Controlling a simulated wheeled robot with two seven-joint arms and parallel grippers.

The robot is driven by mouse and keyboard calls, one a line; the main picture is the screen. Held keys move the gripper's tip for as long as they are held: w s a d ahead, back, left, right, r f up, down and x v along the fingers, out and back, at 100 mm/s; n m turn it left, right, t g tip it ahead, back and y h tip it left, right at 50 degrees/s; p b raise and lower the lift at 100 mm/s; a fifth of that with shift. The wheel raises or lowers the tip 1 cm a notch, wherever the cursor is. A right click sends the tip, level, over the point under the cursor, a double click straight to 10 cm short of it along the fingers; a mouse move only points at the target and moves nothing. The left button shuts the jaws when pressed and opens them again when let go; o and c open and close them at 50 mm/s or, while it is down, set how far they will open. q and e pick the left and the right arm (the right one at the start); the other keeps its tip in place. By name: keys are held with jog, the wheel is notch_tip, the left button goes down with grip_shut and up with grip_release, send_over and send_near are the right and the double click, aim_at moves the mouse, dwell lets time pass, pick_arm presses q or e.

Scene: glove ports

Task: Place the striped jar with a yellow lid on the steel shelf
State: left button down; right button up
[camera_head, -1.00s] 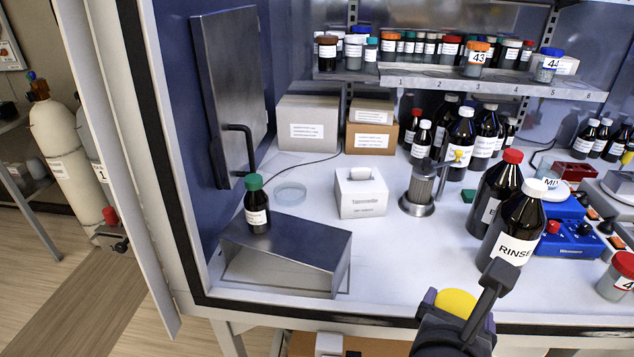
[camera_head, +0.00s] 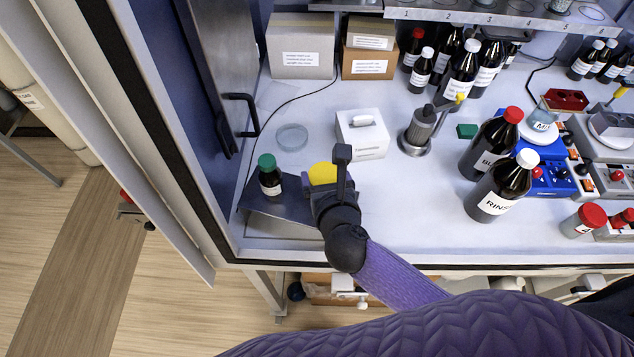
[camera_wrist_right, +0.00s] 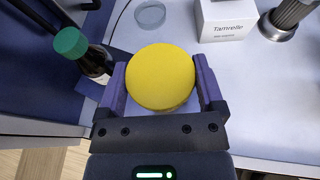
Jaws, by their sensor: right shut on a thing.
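The jar's round yellow lid (camera_head: 322,173) shows at my right gripper (camera_head: 327,182), which is shut on the jar. In the right wrist view the yellow lid (camera_wrist_right: 160,78) sits between the two purple fingers and hides nearly all of the jar body, so I cannot see stripes. A low steel shelf (camera_head: 292,207) stands at the front left of the bench. A dark bottle with a green cap (camera_head: 270,178) stands on its left part. The jar is at the shelf's right end, beside the bottle; I cannot tell whether it touches the shelf. My left gripper is not in view.
A white Tamrelle box (camera_head: 362,135) and a glass dish (camera_head: 292,137) lie behind the steel shelf. An open metal door with a black handle (camera_head: 238,115) is at the left. The RINSE bottle (camera_head: 500,190) stands right. The bench front between is clear.

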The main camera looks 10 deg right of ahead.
notch_tip(320, 180, down, 2)
jog(key=shift+f, duration=0.15)
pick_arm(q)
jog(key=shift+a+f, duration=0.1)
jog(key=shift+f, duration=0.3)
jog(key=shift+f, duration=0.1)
pick_arm(e)
jog(key=o, duration=1)
jog(key=shift+o, duration=0.2)
jog(key=shift+r, duration=0.25)
pick_arm(q)
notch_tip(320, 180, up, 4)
jog(key=p, duration=0.4)
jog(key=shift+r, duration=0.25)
pick_arm(e)
jog(key=v, duration=1.1)
jog(key=shift+s, duration=0.45)
